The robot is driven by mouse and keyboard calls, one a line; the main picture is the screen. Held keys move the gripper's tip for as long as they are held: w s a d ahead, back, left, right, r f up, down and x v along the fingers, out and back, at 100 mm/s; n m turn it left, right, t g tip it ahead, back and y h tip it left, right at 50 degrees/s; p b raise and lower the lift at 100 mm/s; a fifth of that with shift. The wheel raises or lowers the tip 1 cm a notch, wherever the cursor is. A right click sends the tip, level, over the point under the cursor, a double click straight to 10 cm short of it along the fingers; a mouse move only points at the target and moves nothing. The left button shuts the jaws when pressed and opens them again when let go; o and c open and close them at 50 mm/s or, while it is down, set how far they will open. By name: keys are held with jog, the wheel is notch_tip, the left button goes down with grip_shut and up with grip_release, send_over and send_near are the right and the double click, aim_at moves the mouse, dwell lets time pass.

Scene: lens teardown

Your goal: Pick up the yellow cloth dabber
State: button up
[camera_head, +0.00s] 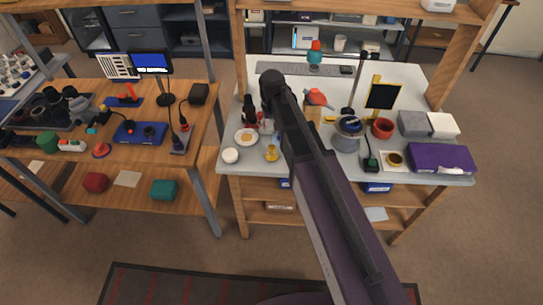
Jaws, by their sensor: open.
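A small yellow thing with a narrow top (272,153) stands near the front edge of the pale workbench (250,167), just left of my arm. It looks like the yellow cloth dabber, but it is too small to be sure. A white dish with something yellowish in it (246,137) lies to its upper left. My dark and purple arm reaches up across the bench from the bottom of the view. I cannot make out my gripper; its fingers do not show. My arm hides part of the bench middle.
A white round pot (230,156) and a dark red bottle (249,112) stand near the dish. Right of my arm are a grey pot (347,137), a red bowl (382,128) and a purple box (428,158). A wooden bench (195,125) stands left across a gap.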

aim_at(272, 147)
jog(key=shift+f+b, duration=3)
jog(key=shift+f, duration=0.3)
jog(key=shift+f, duration=0.1)
jog(key=shift+s+f+b, duration=0.2)
jog(key=shift+f+b, duration=2.3)
jog(key=shift+b, duration=0.1)
jog(key=c, duration=1)
